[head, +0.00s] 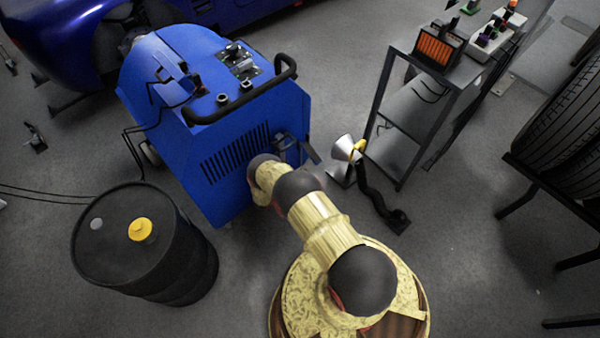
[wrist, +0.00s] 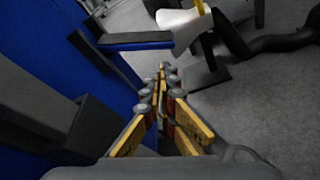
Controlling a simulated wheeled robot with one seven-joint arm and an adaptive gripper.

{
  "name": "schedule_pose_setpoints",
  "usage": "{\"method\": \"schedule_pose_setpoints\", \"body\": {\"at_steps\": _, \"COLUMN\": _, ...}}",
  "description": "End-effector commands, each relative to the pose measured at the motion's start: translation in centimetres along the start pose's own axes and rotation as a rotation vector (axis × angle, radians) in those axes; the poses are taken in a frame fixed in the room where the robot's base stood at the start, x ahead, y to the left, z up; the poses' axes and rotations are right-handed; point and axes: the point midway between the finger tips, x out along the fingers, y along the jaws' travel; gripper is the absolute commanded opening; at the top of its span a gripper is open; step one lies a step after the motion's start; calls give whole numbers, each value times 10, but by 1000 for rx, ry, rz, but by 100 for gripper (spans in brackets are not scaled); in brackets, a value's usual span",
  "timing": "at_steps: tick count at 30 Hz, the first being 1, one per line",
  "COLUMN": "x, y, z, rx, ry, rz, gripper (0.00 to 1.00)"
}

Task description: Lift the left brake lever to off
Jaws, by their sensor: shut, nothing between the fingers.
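The blue dynamometer unit (head: 215,110) stands left of centre in the head view. A dark flat bar (head: 312,153) sticks out from its lower right side; I cannot tell for certain whether it is the left brake lever. What seems to be the same bar (wrist: 135,40) crosses the upper left of the wrist view, joined to the blue side. My gripper (wrist: 162,72) is shut and empty, with its fingertips below and right of that bar, apart from it in the picture. In the head view my gripper (head: 286,143) is small and dark beside the unit's vented face.
A black drum (head: 140,245) with a yellow cap stands at the lower left. A grey cart (head: 410,105) is to the right, with a metal cone and black hose (head: 375,190) before it. A large tyre (head: 560,130) rests on a stand at far right.

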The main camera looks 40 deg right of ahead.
Motion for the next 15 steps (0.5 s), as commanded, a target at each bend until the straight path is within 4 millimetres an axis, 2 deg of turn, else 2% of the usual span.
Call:
{"method": "schedule_pose_setpoints", "body": {"at_steps": 1, "x": 11, "y": -2, "z": -2, "rx": 1, "ry": -1, "rz": -2, "gripper": 0}}
{"method": "schedule_pose_setpoints", "body": {"at_steps": 6, "x": 40, "y": -3, "z": -2, "rx": 2, "ry": -2, "rz": -2, "gripper": 0}}
{"method": "schedule_pose_setpoints", "body": {"at_steps": 10, "x": 57, "y": -2, "z": -2, "rx": 1, "ry": 0, "rz": -1, "gripper": 0}}
{"method": "schedule_pose_setpoints", "body": {"at_steps": 15, "x": 68, "y": -1, "z": -1, "rx": 1, "ry": -1, "rz": 0, "gripper": 0}}
